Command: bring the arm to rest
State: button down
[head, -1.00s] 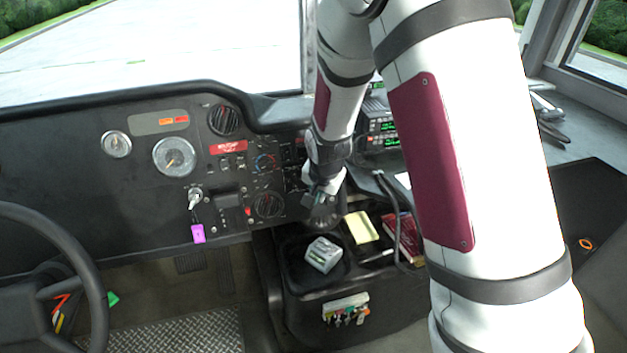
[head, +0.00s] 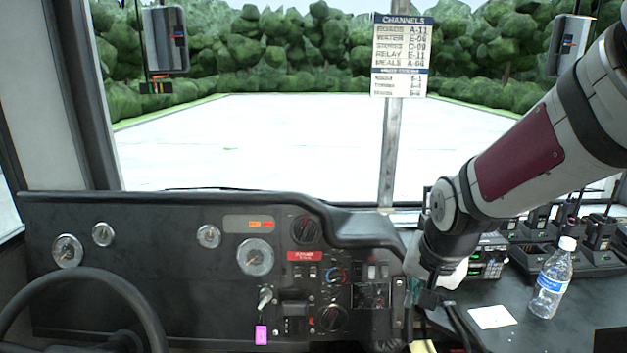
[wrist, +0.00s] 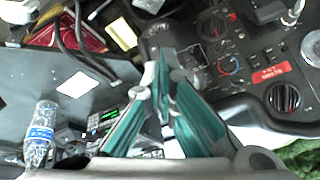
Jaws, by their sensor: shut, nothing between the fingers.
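My gripper (head: 428,290) is in front of the right part of the dashboard (head: 120,225) in the head view, at the end of my bent arm. In the wrist view my gripper (wrist: 163,65) shows its green fingers drawn together, with nothing held between them. The fingertips are near the dashboard's knobs and switches. I cannot tell whether they touch the panel.
A water bottle (head: 552,280) stands on the dark counter right of my gripper, near a white card (head: 493,317). Radios in chargers (head: 595,235) stand behind. A steering wheel (head: 85,290) is at left. A channels sign (head: 401,55) hangs on the window post.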

jog(key=s+r+n+p, duration=0.2)
jog(key=s+r, duration=0.6)
jog(key=s, duration=0.5)
jog(key=s+r+n+p, duration=0.3)
jog(key=s+r, duration=0.4)
jog(key=s, duration=0.6)
jog(key=shift+d+r+p, duration=0.35)
jog(key=shift+p, duration=0.3)
